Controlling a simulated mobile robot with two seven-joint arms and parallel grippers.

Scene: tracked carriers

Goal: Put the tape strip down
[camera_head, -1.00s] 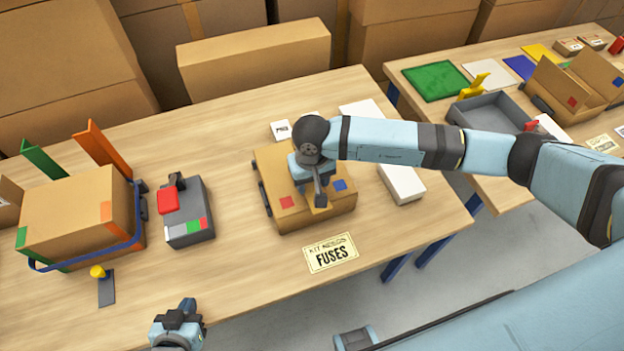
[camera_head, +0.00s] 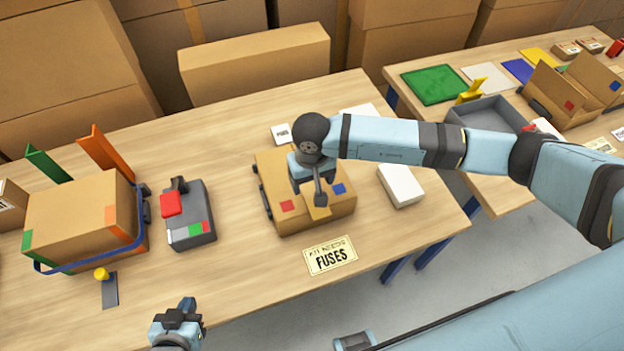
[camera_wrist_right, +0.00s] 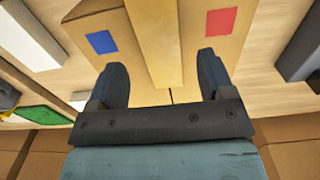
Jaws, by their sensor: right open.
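A closed cardboard carton (camera_head: 262,180) with a red and a blue square stands on the near table. A pale tan tape strip (camera_wrist_right: 153,45) runs along the middle of its top in the right wrist view, between the two squares. My right gripper (camera_wrist_right: 162,85) is open, with one finger on each side of the strip's near end. I cannot tell whether the fingers touch the carton. In the head view my right gripper (camera_head: 318,195) hides most of the strip. My left gripper (camera_head: 180,312) is low at the table's front edge, and its fingers are unclear.
A tape dispenser-like grey device (camera_head: 190,218) with a red part stands left of the carton. A strapped carton (camera_head: 75,222) is further left. A white box (camera_head: 402,184) lies to the right. A FUSES card (camera_head: 330,256) lies in front. Bare table separates these.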

